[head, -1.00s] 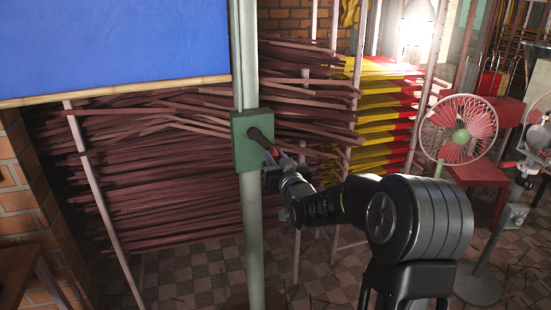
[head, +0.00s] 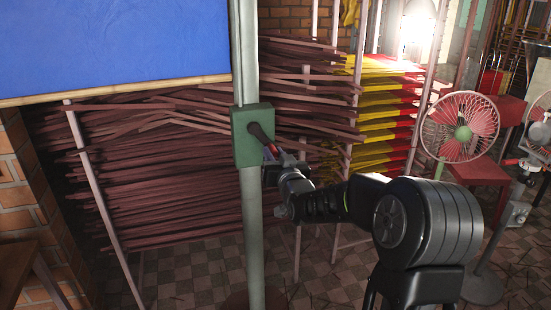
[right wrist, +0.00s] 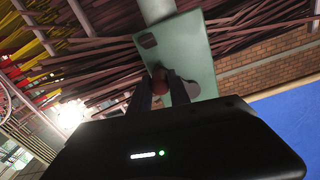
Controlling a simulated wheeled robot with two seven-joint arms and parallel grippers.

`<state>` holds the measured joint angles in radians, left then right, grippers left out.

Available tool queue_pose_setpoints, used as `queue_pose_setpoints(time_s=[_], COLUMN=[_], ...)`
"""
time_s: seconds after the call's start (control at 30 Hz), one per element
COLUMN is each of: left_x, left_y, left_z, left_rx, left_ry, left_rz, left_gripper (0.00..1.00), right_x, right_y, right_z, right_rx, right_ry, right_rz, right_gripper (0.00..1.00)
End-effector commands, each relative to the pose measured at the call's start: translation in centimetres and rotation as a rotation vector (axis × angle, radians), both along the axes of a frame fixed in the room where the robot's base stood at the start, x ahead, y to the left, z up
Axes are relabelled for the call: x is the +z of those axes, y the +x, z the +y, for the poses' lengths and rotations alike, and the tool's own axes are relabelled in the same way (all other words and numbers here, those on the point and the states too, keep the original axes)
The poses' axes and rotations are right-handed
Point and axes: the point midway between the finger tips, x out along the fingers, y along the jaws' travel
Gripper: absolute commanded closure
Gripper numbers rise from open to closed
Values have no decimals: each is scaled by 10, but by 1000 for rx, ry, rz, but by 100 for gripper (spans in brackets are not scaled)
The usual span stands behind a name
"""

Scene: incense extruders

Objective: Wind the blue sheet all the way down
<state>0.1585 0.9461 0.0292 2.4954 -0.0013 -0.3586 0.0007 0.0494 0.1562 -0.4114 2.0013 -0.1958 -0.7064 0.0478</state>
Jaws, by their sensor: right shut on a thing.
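The blue sheet (head: 115,45) hangs at the upper left of the head view, with a wooden bar (head: 120,92) along its lower edge. Below the bar the bundles behind are uncovered. The sheet also shows at the right of the right wrist view (right wrist: 292,125). A green crank box (head: 246,138) is fixed to a grey upright pole. A dark crank arm (head: 260,134) slants from it, down to the right. My right gripper (head: 271,154) is shut on the crank's reddish knob (right wrist: 160,80), which shows between its fingers in the right wrist view. My left gripper is out of view.
The grey pole (head: 254,220) stands just left of my right gripper. Stacked dark incense sticks (head: 170,170) fill the space behind. A red fan (head: 463,127) stands at the right. A wooden table (head: 20,270) is at the lower left. Checkered floor shows below.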

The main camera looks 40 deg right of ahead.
Motion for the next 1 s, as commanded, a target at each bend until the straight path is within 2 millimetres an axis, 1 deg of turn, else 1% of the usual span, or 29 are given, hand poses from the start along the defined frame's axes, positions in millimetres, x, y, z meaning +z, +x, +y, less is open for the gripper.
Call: queue_pose_setpoints(time_s=[0.03, 0.27, 0.5, 0.7, 1.0], left_x=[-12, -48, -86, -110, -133], left_y=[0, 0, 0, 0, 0], left_z=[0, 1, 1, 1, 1], left_rx=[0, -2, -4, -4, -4], left_ry=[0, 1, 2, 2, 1], left_rz=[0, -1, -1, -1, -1], left_gripper=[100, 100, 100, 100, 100], right_x=[-6, -14, -19, -20, -14], right_y=[0, 4, 8, 12, 18], right_z=[1, 11, 24, 34, 52], right_rx=[0, 1, 1, 0, 2], right_ry=[22, 180, 390, 572, 841], right_rz=[-11, -68, -141, -201, -294], right_gripper=[100, 100, 100, 100, 100])
